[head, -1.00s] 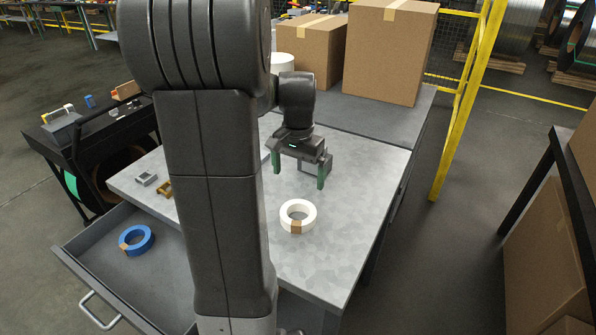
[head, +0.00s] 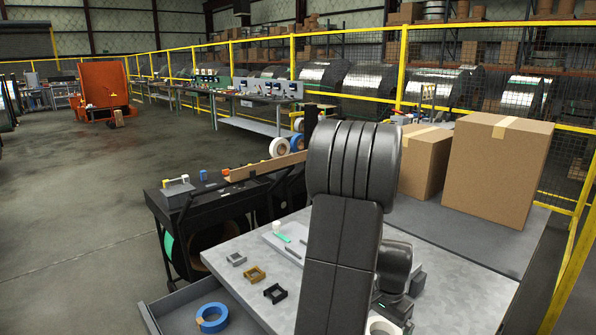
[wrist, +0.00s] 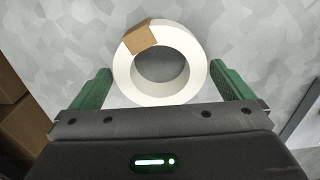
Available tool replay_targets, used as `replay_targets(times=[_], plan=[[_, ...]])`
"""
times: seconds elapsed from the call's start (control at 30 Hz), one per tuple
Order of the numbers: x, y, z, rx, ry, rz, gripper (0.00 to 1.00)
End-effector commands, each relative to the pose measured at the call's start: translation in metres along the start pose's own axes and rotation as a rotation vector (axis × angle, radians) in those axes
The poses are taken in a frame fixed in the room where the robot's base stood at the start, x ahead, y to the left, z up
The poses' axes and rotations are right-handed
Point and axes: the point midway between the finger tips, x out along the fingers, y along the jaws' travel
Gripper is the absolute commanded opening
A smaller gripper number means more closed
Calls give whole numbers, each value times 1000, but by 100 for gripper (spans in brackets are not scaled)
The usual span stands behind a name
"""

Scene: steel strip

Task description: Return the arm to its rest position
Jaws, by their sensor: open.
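My gripper (wrist: 162,80) is open and empty, with its two green fingers apart in the wrist view. A white tape ring (wrist: 190,85) with a brown patch lies on the grey steel table just beyond and between the fingertips; I cannot tell the height gap. In the head view, the ring (head: 379,327) shows only partly at the bottom edge. My arm stands over the table there and hides part of it; the gripper's fingers are hard to make out beside the ring.
A blue tape ring (head: 212,318) lies in the open drawer (head: 172,308). Two cardboard boxes, the larger one here (head: 497,170), stand behind. A black cart (head: 165,210) is at the left.

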Motion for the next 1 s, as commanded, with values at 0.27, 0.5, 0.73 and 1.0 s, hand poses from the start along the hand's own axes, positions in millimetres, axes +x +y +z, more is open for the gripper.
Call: replay_targets(times=[0.27, 0.5, 0.73, 1.0], plan=[[11, 0, 0, 0, 2, -1, 100], [11, 0, 0, 0, 1, -1, 100], [11, 0, 0, 0, 2, -1, 100], [-24, -1, -2, 0, 7, -4, 100]])
